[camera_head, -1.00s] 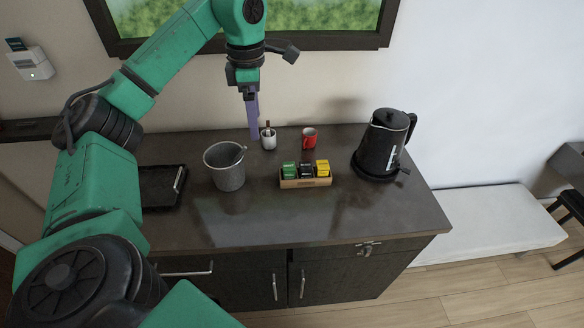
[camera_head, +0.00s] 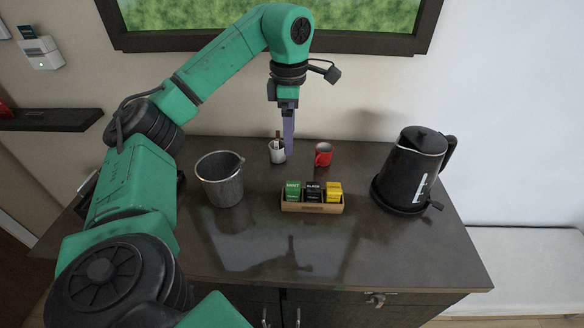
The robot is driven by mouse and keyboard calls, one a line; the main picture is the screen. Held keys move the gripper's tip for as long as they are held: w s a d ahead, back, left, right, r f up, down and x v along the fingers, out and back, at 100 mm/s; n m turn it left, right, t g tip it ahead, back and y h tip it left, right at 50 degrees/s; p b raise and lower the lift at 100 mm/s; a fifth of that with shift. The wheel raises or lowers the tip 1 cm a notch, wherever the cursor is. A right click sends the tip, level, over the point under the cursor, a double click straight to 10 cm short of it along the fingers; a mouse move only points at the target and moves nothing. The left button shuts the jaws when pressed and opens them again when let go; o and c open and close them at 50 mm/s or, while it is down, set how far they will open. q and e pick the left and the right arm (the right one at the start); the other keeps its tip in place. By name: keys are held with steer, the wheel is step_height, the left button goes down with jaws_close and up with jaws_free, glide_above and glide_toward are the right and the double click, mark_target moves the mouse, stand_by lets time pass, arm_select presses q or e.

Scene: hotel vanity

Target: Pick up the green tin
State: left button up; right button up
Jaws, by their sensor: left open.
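The green tin (camera_head: 292,192) stands at the left end of a small wooden holder (camera_head: 312,208) on the dark counter. A black tin (camera_head: 313,191) and a yellow tin (camera_head: 334,191) stand beside it in the same holder. My left gripper (camera_head: 289,152) points down behind the holder, close to the white cup, with its purple-grey fingers seen nearly edge-on. It is open and apart from the green tin. My right gripper is not in view.
A grey metal bucket (camera_head: 220,180) stands left of the holder. A white cup (camera_head: 277,153) and a red mug (camera_head: 323,154) stand behind it. A black kettle (camera_head: 410,170) stands at right. The counter's front (camera_head: 250,245) is clear.

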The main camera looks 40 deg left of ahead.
arm_select(q)
steer(key=b, duration=0.3)
glide_toward(293, 186)
steer(key=f+b, duration=0.1)
steer(key=b, duration=0.1)
steer(key=shift+s+f+b, duration=0.1)
steer(key=shift+s+b, duration=0.25)
steer(key=f, duration=0.2)
steer(key=f+p, duration=0.1)
steer(key=f, duration=0.4)
steer(key=shift+w+p, duration=0.35)
steer(key=shift+p, duration=0.05)
steer(key=shift+a+f, duration=0.1)
steer(key=shift+f, duration=0.15)
jaws_close()
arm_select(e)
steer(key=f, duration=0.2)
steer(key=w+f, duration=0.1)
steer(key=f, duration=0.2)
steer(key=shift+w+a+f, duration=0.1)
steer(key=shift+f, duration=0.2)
